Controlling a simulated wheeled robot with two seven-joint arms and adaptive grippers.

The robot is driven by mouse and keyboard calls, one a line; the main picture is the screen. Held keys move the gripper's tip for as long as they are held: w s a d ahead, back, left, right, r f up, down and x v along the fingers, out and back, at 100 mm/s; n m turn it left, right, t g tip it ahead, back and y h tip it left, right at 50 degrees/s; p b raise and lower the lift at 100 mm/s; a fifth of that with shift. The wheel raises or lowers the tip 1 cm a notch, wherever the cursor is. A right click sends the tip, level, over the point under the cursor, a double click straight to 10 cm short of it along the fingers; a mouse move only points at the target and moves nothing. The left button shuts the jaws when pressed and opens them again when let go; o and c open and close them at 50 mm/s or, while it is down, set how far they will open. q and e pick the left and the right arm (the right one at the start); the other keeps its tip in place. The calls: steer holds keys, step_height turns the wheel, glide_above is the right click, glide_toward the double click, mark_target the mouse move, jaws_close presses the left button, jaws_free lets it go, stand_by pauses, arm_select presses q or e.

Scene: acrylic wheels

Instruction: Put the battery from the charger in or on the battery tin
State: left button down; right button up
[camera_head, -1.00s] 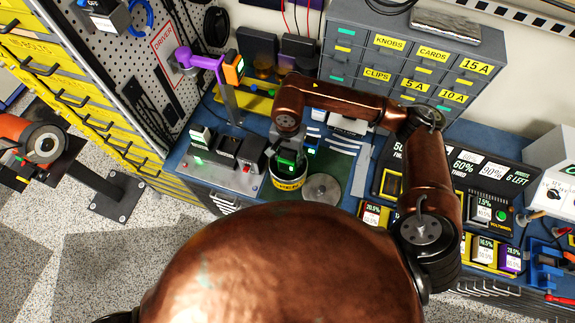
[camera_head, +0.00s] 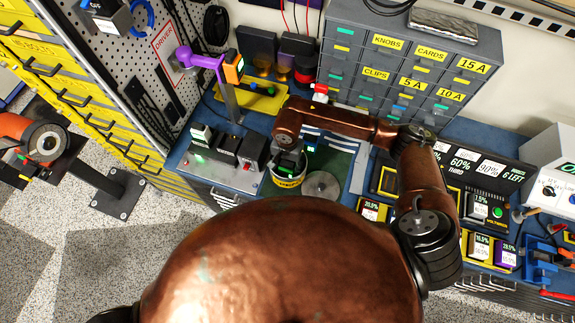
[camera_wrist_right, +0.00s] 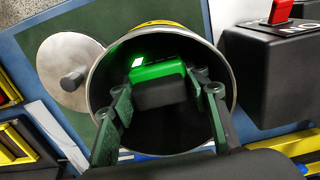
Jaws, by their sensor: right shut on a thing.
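The battery tin (camera_head: 287,183) is a round open can with a yellow label, standing on the bench right of the charger (camera_head: 203,170). My right gripper (camera_head: 290,160) is at the tin's mouth, pointing down into it. In the right wrist view, its two green-black fingers (camera_wrist_right: 160,100) are shut on a battery (camera_wrist_right: 158,70), black with a bright green part and a small light. The battery is inside the tin's rim (camera_wrist_right: 232,88). I cannot tell whether it touches the bottom. My left gripper is not in view.
The round metal lid (camera_head: 322,186) with a knob lies flat beside the tin, on a green mat (camera_head: 335,163). A purple-armed stand (camera_head: 229,100) rises behind the charger. Grey drawers (camera_head: 410,65) stand at the back. Trays and meters crowd the right.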

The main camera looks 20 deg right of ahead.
steer(key=shift+f, duration=0.1)
steer(key=o, duration=1.3)
steer(key=shift+r, duration=0.5)
step_height(320, 180, up, 11)
steer(key=shift+r+b, duration=0.2)
steer(key=shift+b, duration=1)
